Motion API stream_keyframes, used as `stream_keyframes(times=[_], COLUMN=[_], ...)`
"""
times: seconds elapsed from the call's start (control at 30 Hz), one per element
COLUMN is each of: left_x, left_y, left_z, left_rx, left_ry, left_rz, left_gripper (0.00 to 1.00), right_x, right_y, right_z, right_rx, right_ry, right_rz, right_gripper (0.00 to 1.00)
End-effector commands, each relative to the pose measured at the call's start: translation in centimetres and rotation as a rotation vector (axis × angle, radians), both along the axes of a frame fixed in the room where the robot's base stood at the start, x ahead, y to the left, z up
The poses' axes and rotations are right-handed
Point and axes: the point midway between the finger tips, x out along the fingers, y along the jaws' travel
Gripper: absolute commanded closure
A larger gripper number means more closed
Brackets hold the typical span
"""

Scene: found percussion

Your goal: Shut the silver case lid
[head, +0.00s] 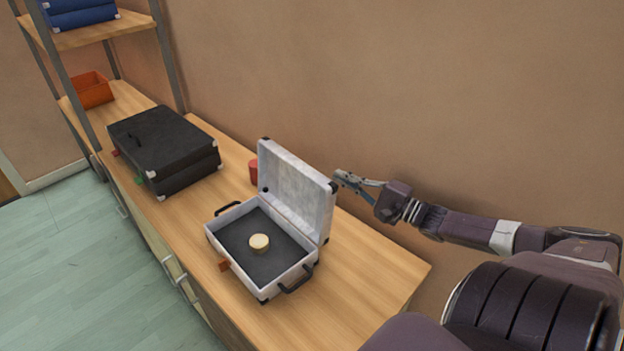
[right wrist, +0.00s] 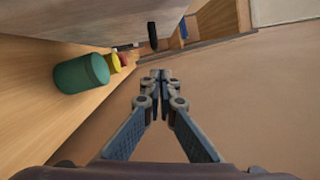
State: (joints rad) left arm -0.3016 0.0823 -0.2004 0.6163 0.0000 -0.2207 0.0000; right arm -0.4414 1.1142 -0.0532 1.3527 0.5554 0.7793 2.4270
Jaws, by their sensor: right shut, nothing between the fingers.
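The silver case (head: 262,285) stands open on the wooden cabinet top in the head view. Its lid (head: 297,190) is raised about upright, and a round cream-coloured object (head: 259,243) lies on the dark lining inside. My right gripper (head: 338,178) is shut and empty at the lid's upper right corner, on the wall side. I cannot tell whether it touches the lid. In the right wrist view the shut fingertips (right wrist: 160,74) are below a grey surface (right wrist: 70,22), which looks like the lid. My left gripper is not in view.
A black case (head: 165,150) lies shut further left on the cabinet top (head: 350,290). A red cylinder (head: 253,171) stands behind the silver case. Green (right wrist: 82,74) and yellow (right wrist: 114,63) cylinders show in the right wrist view. The wall is close behind my right gripper.

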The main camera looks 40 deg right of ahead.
Motion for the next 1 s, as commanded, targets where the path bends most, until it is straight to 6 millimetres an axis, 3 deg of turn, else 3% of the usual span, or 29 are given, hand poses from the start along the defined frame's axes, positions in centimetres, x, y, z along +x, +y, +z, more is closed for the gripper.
stream_keyframes(times=[0.1,0.33,1.0], left_x=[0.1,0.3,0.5], left_y=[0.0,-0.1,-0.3], left_z=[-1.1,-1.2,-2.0], left_rx=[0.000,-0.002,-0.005], left_ry=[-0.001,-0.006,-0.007], left_rz=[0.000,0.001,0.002], left_gripper=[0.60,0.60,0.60], right_x=[0.0,1.1,8.9], right_y=[0.0,0.3,2.2], right_z=[-1.1,-0.9,-0.3], right_rx=[-0.001,-0.001,0.001], right_ry=[-0.001,-0.005,-0.003], right_rz=[0.001,0.001,-0.001], right_gripper=[1.00,1.00,1.00])
